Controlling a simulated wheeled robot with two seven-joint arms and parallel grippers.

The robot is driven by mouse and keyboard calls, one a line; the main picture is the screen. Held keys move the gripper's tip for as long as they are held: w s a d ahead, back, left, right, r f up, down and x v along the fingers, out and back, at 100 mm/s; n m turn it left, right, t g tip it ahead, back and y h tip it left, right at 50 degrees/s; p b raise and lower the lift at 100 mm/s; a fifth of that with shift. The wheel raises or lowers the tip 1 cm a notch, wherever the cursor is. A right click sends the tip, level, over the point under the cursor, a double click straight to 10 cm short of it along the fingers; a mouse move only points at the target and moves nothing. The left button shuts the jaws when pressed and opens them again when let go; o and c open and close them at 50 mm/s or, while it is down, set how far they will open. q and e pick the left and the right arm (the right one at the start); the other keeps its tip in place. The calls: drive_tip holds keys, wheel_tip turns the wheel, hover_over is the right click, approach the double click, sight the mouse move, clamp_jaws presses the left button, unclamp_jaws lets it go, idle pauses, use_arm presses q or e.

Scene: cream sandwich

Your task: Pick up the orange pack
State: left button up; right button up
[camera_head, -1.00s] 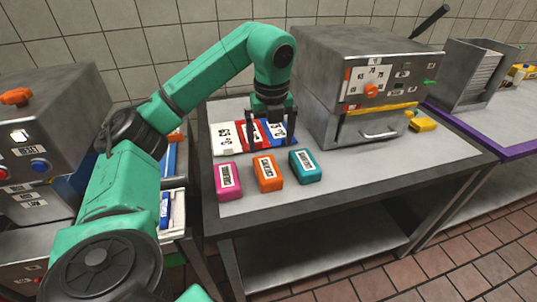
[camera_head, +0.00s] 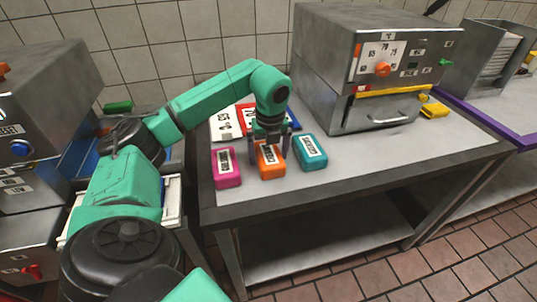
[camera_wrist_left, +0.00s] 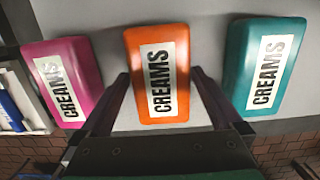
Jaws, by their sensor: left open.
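The orange pack (camera_head: 268,163) lies on the grey table between a pink pack (camera_head: 226,168) and a teal pack (camera_head: 310,152). My left gripper (camera_head: 270,150) is open and comes down over the orange pack from behind. In the left wrist view its two fingers (camera_wrist_left: 160,95) flank the near end of the pack, with a gap on each side. The pack's far-side edge is partly hidden by the gripper in the head view. My right gripper is not in view.
In the left wrist view the pink pack (camera_wrist_left: 65,80) and teal pack (camera_wrist_left: 266,65) stand close on either side. White, red and blue cards lie behind the gripper. A metal machine (camera_head: 370,70) with a yellow strip stands at the right rear. The table's right front is clear.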

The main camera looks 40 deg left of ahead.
use_arm(q)
drive_tip(key=shift+c, duration=1.2)
drive_tip(key=c, duration=0.9)
drive_tip(key=shift+r, duration=0.1)
drive_tip(key=shift+c, duration=0.2)
